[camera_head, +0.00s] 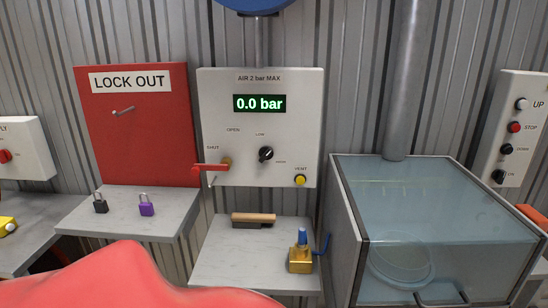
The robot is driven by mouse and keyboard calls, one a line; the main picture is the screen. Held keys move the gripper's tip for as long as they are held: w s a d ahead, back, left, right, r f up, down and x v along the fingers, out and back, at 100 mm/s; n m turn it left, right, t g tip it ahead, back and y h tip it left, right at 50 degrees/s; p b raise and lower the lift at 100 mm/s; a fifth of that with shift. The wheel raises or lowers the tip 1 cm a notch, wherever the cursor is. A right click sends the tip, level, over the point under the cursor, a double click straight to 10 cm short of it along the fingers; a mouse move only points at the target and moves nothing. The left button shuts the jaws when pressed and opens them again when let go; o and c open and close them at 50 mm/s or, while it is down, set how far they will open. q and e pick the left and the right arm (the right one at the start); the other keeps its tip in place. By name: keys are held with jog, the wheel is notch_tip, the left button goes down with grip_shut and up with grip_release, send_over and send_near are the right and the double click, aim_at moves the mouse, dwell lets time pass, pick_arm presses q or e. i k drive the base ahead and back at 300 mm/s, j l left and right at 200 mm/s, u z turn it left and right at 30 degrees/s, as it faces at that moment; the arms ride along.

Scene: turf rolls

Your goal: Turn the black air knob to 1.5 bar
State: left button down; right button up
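The black air knob (266,154) is on the white panel (215,118) labelled "AIR 2 bar MAX", below the green display (259,103) that reads 0.0 bar. Small marks stand around it, "LOW" above and another at its lower right. A light pointer line shows on the knob. A red lever (209,169) lies level at the panel's lower left, by the word SHUT, with OPEN marked above it. A yellow VENT button (300,180) is at the lower right. Neither gripper is in view.
A shelf (215,262) below the panel holds a wood-handled brush (254,220) and a brass fitting (300,258). A red lockout board (140,145) is left, a glass-topped tank (440,205) right. A large red rounded shape (110,278) covers the lower left foreground.

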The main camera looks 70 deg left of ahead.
aim_at(265, 153)
jog(key=u, duration=2.2)
